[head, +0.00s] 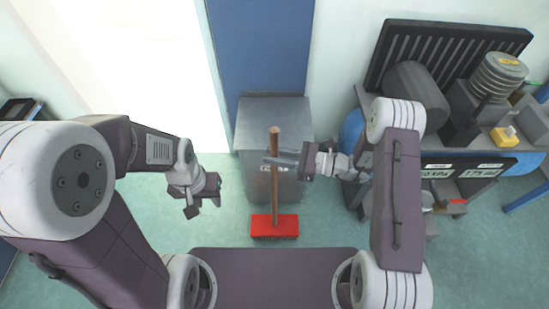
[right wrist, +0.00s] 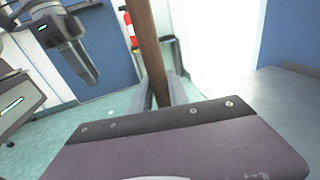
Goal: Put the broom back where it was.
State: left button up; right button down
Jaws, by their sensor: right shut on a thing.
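The broom has a brown wooden handle (head: 274,188) and a red head (head: 275,227). It stands about upright in front of a grey metal bin or cabinet (head: 250,112). My right gripper (head: 274,159) is shut on the upper part of the handle. The handle also rises between the fingers in the right wrist view (right wrist: 147,45). I cannot tell if the red head touches the floor. My left gripper (head: 203,203) is empty, its fingers apart, left of the broom and clear of it.
A blue door panel (head: 262,45) is behind the bin. A bright opening (head: 150,75) is at the left. A cluttered workbench (head: 460,155) with a grey cylinder (head: 412,85) stands at the right. Green floor (head: 225,225) is clear around the broom head.

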jog(key=c, duration=1.7)
grip_release()
jog(key=shift+f, duration=0.15)
jog(key=o, duration=0.4)
jog(key=shift+o, duration=0.2)
